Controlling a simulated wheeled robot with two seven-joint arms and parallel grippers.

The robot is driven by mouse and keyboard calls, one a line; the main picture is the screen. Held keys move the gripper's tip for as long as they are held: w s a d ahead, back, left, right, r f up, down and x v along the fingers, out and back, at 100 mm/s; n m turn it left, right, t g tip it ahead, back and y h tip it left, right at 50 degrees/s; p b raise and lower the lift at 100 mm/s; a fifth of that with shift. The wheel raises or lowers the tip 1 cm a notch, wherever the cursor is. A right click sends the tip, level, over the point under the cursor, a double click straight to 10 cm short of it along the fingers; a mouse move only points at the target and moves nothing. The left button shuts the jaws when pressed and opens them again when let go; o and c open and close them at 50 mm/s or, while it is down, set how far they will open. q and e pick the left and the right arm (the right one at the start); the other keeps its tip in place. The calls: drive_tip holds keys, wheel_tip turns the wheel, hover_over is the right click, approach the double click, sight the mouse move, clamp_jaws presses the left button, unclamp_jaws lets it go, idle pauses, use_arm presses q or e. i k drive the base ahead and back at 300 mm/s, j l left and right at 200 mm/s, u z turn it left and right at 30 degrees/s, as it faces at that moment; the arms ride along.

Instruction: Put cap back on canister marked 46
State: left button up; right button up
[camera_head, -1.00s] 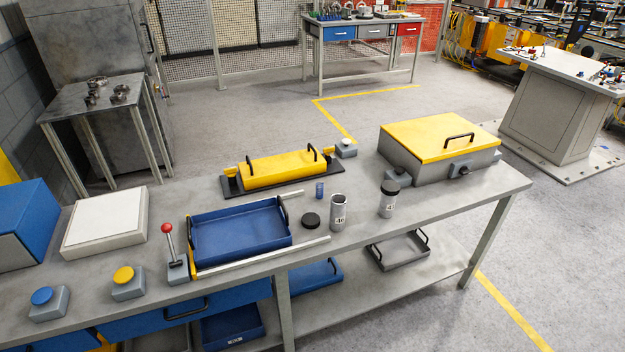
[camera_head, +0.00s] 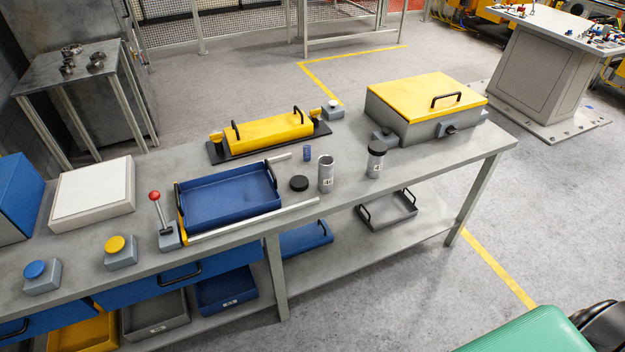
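The grey canister marked 46 (camera_head: 326,176) stands upright and open-topped on the workbench; its label is hard to read now but reads 46 in the earlier frame. A loose black cap (camera_head: 299,183) lies on the bench just left of it, apart from it. A second grey canister (camera_head: 374,166) to the right wears a black cap (camera_head: 377,148); its label begins with 4. Neither of my grippers is in view.
A blue tray (camera_head: 183,222) is left of the cap, with a light rail in front. A small blue cylinder (camera_head: 307,153) stands behind the canisters. A yellow-lidded box (camera_head: 390,96) is behind right. A green and black object (camera_head: 515,335), unidentified, fills the lower right corner.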

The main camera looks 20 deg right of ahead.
sight(326, 163)
drive_tip(key=i+j+z, duration=0.1)
drive_tip(key=i+j, duration=0.15)
drive_tip(key=i+j+z, duration=0.15)
drive_tip(key=j, duration=0.25)
drive_tip(key=i+j+z, duration=0.1)
drive_tip(key=i+j, duration=0.25)
drive_tip(key=i+j+z, duration=0.15)
drive_tip(key=j, duration=0.25)
drive_tip(key=i+j+z, duration=0.1)
drive_tip(key=i+j, duration=0.15)
drive_tip(key=j, duration=0.15)
